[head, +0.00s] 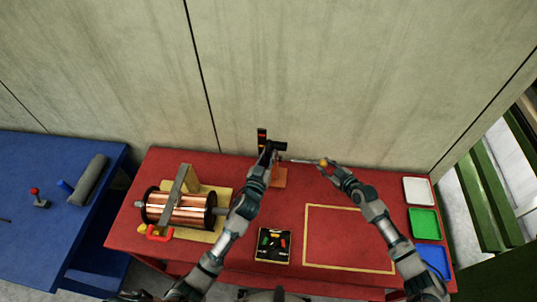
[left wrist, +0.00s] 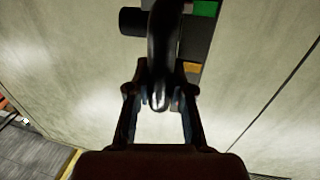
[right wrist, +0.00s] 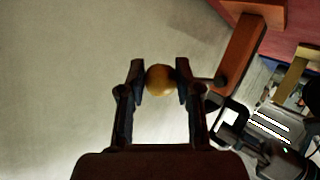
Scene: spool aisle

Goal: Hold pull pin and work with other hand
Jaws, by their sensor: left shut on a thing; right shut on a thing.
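The pull pin's yellow-orange ball knob (right wrist: 160,79) sits between the fingers of my right gripper (right wrist: 160,82), which is shut on it. In the head view the knob (head: 323,162) is at the right end of a thin grey rod (head: 299,161) that runs left toward a black fixture (head: 280,146). My left gripper (head: 268,152) is at this fixture, shut on a curved black handle (left wrist: 165,45). The handle fills the gap between its fingers. Where the rod meets the fixture is hidden by my left gripper.
The fixture stands at the back of the red table (head: 330,190), by an orange block (head: 279,178). A copper spool (head: 180,209) is at left, a black tool tray (head: 273,259) in front. White (head: 418,190), green (head: 424,222) and blue trays (head: 434,259) line the right edge.

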